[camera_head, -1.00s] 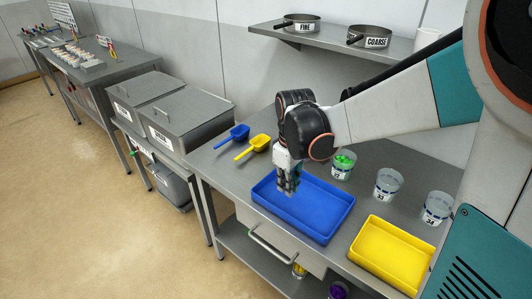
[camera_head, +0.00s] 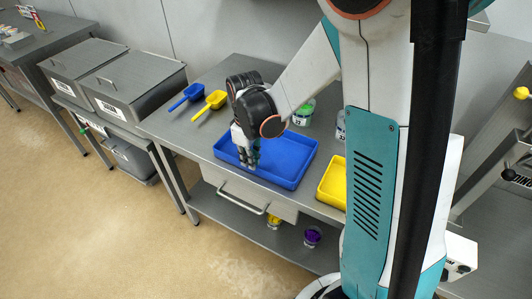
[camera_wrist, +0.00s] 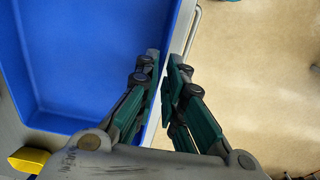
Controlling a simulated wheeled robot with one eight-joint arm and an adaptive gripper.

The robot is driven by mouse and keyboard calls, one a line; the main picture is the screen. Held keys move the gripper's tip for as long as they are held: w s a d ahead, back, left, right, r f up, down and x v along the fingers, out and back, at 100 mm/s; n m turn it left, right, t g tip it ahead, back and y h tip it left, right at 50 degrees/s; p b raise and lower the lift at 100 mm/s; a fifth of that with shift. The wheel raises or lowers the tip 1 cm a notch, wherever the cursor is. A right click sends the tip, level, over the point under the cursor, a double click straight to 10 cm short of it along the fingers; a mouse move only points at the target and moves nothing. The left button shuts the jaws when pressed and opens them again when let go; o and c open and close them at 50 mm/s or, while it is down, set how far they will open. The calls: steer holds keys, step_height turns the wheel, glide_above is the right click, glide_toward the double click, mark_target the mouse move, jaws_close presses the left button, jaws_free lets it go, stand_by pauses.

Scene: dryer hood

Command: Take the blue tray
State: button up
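The blue tray (camera_head: 285,163) lies flat on the steel table, close to its front edge. My gripper (camera_head: 247,163) points down at the tray's front rim. In the wrist view, the fingers of my gripper (camera_wrist: 164,68) are close together with the rim of the blue tray (camera_wrist: 85,60) between them. One finger is inside the tray and one is outside. The tray looks empty. The exact contact at the fingertips is hard to see.
A yellow tray (camera_head: 332,184) stands to the right, partly hidden by my body. Blue and yellow scoops (camera_head: 213,101) lie to the left. A cup with green contents (camera_head: 303,115) stands behind the tray. A drawer handle (camera_head: 240,202) sticks out below the table edge.

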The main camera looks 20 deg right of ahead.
mark_target(251, 173)
step_height(251, 173, down, 4)
steer(key=shift+f+b, duration=0.1)
steer(key=shift+b, duration=0.65)
steer(key=shift+c, duration=0.3)
jaws_close()
steer(key=shift+r, duration=0.25)
